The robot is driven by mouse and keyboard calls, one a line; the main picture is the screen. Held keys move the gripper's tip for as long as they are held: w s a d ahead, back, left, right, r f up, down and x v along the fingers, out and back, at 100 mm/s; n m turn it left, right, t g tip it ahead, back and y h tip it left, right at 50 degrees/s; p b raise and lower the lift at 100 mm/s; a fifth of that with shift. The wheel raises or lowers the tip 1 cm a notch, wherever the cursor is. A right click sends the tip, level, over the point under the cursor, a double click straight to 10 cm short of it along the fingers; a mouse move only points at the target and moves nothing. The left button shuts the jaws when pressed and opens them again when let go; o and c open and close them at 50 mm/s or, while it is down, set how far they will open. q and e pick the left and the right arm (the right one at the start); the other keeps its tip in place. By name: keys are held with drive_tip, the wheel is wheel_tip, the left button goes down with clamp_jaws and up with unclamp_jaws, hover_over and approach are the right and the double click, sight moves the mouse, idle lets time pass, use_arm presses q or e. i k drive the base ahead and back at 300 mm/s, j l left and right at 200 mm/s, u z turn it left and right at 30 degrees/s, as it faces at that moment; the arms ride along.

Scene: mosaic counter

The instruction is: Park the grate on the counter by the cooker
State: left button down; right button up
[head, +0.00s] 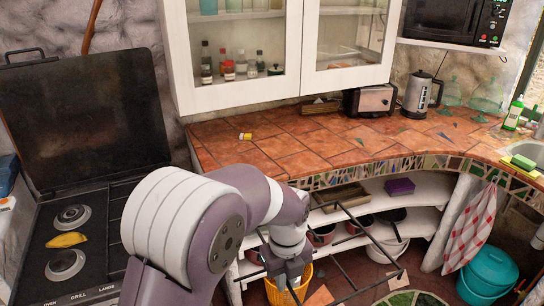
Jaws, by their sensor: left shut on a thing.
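The grate (372,239) is a dark, thin-barred frame. It hangs tilted in the air in front of the open shelves, below the counter top. My left gripper (287,282) is low in the middle of the head view and shut on the grate near its left side; my own arm partly hides the hold. The tiled counter (290,139) has an orange-brown top with a mosaic edge. The cooker (88,240) stands left of it, with its dark lid raised and two bare burners showing. My right gripper is not in view.
A small yellow-and-white item (245,136) lies on the counter near the cooker; the tiles around it are clear. A toaster (370,100) and kettle (420,95) stand at the back. A yellow banana-like item (67,240) lies on the cooker. Glass-door cabinets (290,90) overhang the counter.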

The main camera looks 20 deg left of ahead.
sight(272, 159)
drive_tip(key=i+j, duration=0.35)
drive_tip(key=i, duration=0.2)
drive_tip(key=i+j, duration=0.4)
drive_tip(key=i, duration=0.15)
drive_tip(key=i+j, duration=0.35)
drive_tip(key=i, duration=0.2)
